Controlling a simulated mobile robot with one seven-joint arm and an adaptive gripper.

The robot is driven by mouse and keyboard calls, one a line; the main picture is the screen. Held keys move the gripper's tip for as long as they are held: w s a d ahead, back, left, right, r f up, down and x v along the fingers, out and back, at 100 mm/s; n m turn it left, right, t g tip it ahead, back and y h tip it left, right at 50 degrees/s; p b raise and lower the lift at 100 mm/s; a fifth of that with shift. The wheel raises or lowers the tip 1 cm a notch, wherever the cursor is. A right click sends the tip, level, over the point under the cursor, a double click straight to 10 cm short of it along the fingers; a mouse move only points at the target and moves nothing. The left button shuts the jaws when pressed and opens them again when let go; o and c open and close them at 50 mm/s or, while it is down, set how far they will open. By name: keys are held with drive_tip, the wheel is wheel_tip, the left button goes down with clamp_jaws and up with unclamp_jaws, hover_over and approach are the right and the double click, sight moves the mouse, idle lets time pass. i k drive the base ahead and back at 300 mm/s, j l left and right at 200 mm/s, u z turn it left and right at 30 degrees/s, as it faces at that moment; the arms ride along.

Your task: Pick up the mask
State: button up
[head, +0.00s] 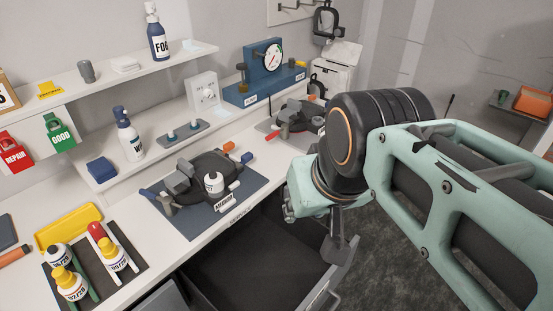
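A black mask with grey round parts (184,180) lies on a blue mat (195,222) on the white bench, left of my arm. A second dark mask-like item with red parts (293,117) lies farther back on the bench, partly behind my arm. My gripper (338,250) hangs below my wrist, right of the blue mat and over the open drawer area. It is apart from both items. Its fingers are too small and dark to tell whether they are open.
White-and-yellow bottles (71,285) and a yellow tray (68,226) occupy the bench's near left. A blue gauge unit (263,70) and a spray bottle (130,135) stand on the lower shelf. An open dark drawer (250,268) juts out below the bench. Dark floor lies to the right.

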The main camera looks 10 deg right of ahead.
sight(199, 165)
drive_tip(key=k+j, duration=0.15)
drive_tip(key=j, duration=0.2)
drive_tip(key=k+j, duration=0.15)
drive_tip(key=j, duration=0.6)
drive_tip(key=i+j, duration=0.15)
drive_tip(key=j, duration=0.2)
drive_tip(key=i+j+u, duration=0.25)
drive_tip(key=u, duration=0.2)
drive_tip(key=z, duration=0.35)
